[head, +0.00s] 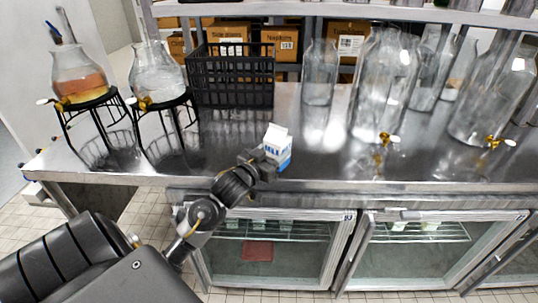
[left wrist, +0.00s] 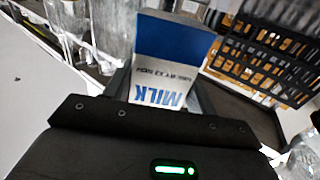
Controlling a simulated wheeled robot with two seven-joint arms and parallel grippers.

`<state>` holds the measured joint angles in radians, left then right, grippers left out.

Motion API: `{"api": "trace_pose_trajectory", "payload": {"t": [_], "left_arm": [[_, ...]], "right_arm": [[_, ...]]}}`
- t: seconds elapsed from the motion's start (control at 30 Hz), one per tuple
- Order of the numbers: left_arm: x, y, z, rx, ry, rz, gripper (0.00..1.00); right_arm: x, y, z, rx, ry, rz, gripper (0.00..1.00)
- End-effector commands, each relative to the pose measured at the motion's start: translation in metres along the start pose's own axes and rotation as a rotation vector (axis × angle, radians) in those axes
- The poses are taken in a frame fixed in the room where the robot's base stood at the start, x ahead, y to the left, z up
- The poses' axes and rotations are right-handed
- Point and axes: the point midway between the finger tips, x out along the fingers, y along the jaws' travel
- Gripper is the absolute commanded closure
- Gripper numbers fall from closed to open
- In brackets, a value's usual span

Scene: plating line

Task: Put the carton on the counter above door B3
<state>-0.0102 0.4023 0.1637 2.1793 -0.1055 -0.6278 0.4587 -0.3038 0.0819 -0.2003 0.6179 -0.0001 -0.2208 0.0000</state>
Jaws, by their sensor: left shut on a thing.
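The milk carton (head: 277,147) is white and blue with a gabled top. It shows over the front part of the steel counter (head: 225,160), above the glass door (head: 275,245) whose corner label seems to read B3. My left gripper (head: 270,162) is shut on the carton. The left wrist view shows the carton (left wrist: 170,45) between the fingers, its MILK print facing the camera. I cannot tell whether the carton's base touches the counter. My right gripper is not in view.
A black crate (head: 232,80) stands behind the carton. Two drink dispensers (head: 80,72) on black stands are at the left. Several glass jars (head: 383,85) with taps fill the right. Another glass door (head: 420,250) is right of the labelled one. The counter around the carton is clear.

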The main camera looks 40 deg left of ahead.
Motion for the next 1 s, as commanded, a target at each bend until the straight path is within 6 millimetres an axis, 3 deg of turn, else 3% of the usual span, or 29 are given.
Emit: {"api": "trace_pose_trajectory", "payload": {"t": [0.03, 0.2, 0.3, 0.43, 0.6, 0.77, 1.0], "left_arm": [[0.009, -0.033, -0.01, 0.009, 0.01, -0.027, 0.9], [0.022, -0.118, -0.045, 0.005, 0.011, -0.101, 0.9], [0.023, -0.154, -0.063, 0.002, 0.009, -0.135, 0.9], [0.022, -0.182, -0.08, -0.002, 0.008, -0.164, 0.9], [0.02, -0.195, -0.089, -0.004, 0.006, -0.177, 0.9], [0.021, -0.19, -0.086, -0.006, 0.006, -0.177, 0.9], [0.03, -0.141, -0.064, -0.012, 0.006, -0.173, 0.9]], "right_arm": [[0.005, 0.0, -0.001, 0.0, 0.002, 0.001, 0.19], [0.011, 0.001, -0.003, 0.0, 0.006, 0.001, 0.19], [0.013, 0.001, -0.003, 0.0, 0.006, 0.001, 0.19], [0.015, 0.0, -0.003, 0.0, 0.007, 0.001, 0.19], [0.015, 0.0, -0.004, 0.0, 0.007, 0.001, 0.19], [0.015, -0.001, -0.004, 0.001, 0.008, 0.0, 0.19], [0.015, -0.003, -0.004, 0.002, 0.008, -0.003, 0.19]]}}
